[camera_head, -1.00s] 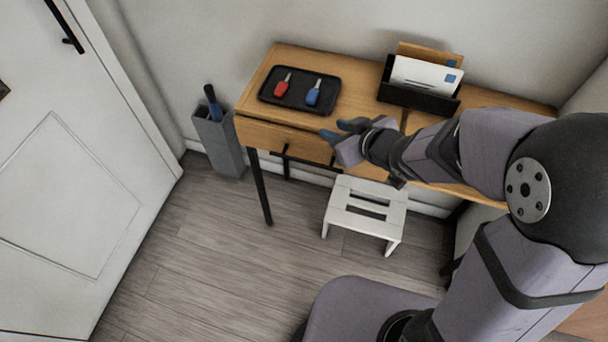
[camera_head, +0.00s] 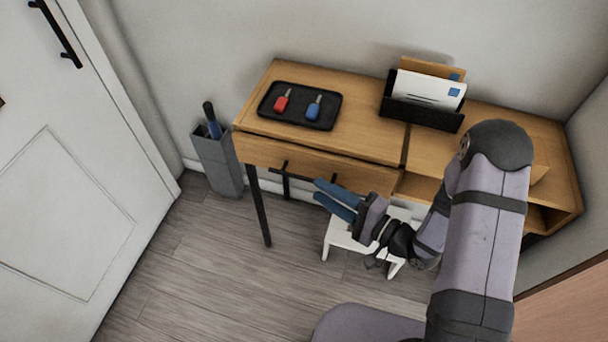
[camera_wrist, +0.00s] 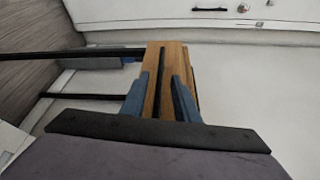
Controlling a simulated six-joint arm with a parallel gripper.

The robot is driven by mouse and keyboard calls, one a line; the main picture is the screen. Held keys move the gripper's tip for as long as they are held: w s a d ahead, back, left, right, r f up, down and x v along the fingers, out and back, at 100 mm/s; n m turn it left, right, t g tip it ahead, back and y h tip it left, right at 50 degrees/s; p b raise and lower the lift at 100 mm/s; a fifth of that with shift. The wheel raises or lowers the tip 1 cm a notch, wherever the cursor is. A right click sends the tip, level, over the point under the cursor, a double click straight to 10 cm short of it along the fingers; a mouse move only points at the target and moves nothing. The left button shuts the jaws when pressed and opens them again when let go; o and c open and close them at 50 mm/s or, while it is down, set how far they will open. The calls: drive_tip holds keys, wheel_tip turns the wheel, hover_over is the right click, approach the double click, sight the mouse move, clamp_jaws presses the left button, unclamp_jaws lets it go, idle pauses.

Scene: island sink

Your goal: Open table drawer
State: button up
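The wooden table (camera_head: 352,126) stands against the wall, with a wide drawer (camera_head: 262,148) under its left part. The drawer looks closed, its front flush below the tabletop. A dark bar handle (camera_head: 310,172) runs along the drawer front. My gripper (camera_head: 317,189) has its two blue fingers apart and empty, just in front of and below the handle in the head view. In the wrist view, the gripper (camera_wrist: 160,95) frames a wooden face with a dark bar (camera_wrist: 162,72) between the fingers. Contact with the handle cannot be seen.
A black tray (camera_head: 270,112) with a red and a blue key and a letter holder (camera_head: 420,113) stand on the table. A white step stool (camera_head: 340,235) is under my gripper. A grey bin (camera_head: 217,163) stands left. The floor at left front is clear.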

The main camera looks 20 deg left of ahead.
sight(304, 179)
drive_tip(key=shift+w+x, duration=0.15)
drive_tip(key=shift+x, duration=1.6)
drive_tip(key=shift+w+x, duration=0.1)
drive_tip(key=shift+x, duration=1.7)
drive_tip(key=shift+d, duration=0.1)
clamp_jaws()
